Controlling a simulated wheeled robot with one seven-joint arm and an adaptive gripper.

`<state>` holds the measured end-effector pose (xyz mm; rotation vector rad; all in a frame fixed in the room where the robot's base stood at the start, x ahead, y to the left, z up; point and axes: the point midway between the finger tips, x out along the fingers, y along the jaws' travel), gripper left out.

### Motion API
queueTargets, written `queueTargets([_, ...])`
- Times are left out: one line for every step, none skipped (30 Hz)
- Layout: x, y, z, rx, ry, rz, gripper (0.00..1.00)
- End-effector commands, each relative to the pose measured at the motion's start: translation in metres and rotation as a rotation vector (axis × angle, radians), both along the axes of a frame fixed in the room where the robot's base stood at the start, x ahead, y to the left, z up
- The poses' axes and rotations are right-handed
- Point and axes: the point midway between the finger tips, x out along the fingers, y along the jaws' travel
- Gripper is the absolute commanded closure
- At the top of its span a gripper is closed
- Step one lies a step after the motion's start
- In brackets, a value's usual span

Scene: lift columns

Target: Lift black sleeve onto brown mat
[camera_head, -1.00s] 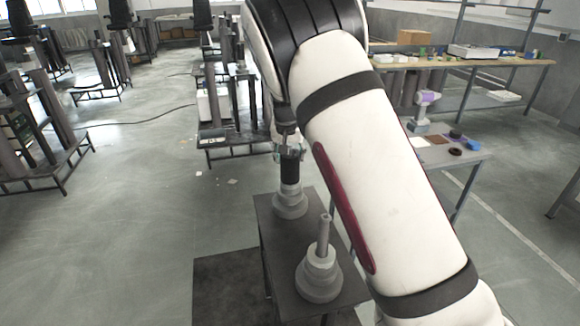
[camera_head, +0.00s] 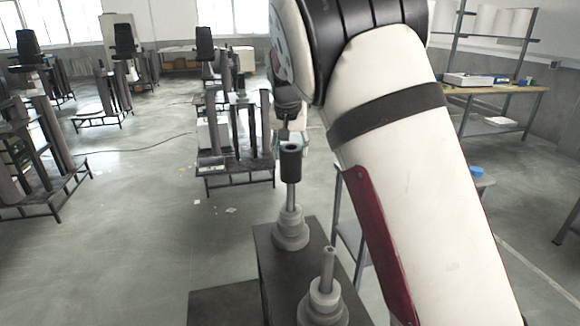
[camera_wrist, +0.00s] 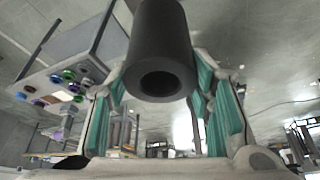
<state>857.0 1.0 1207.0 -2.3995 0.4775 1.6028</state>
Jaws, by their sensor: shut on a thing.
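The black sleeve (camera_head: 291,163) is upright, at the upper end of a thin rod (camera_head: 291,196) on a grey stepped stand. I cannot tell whether the rod tip is still inside it. My gripper (camera_head: 290,141) is shut on the sleeve, its teal fingers partly hidden behind it. In the wrist view the sleeve (camera_wrist: 158,45) is held between the fingers (camera_wrist: 160,88), its open bore facing the camera. The brown mat is hidden behind my arm in the head view; a small brown patch on the side table in the wrist view may be it.
A second stepped stand with a short rod (camera_head: 328,270) is nearer on the dark bench (camera_head: 272,270). The side table (camera_head: 345,215) at right is mostly behind my arm, with a blue item (camera_head: 477,171) showing. In the wrist view several coloured rings (camera_wrist: 68,75) lie on it.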

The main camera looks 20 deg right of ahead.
Motion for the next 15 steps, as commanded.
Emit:
queueTargets([0.003,0.000,0.010,0.001,-0.007,0.001,0.86])
queueTargets([0.002,0.000,0.015,0.001,-0.007,0.001,0.86])
queueTargets([0.002,0.000,0.022,0.002,-0.007,0.000,0.86])
queueTargets([0.002,0.000,0.026,0.001,-0.006,0.000,0.86])
queueTargets([0.002,0.000,0.031,0.001,-0.007,0.000,0.86])
queueTargets([0.002,0.000,0.037,0.001,-0.006,0.000,0.86])
queueTargets([0.002,0.000,0.041,0.001,-0.006,0.000,0.86])
queueTargets([0.002,0.000,0.045,0.001,-0.006,0.000,0.86])
queueTargets([0.002,0.000,0.050,0.001,-0.006,0.000,0.86])
queueTargets([0.002,0.000,0.053,0.001,-0.006,0.000,0.86])
queueTargets([0.002,0.000,0.056,0.001,-0.005,0.000,0.86])
queueTargets([0.002,0.000,0.060,0.001,-0.005,0.001,0.86])
queueTargets([0.002,0.000,0.063,0.000,-0.004,0.001,0.86])
queueTargets([0.001,0.000,0.065,0.001,-0.003,0.001,0.86])
queueTargets([0.001,0.000,0.067,0.001,-0.003,0.001,0.86])
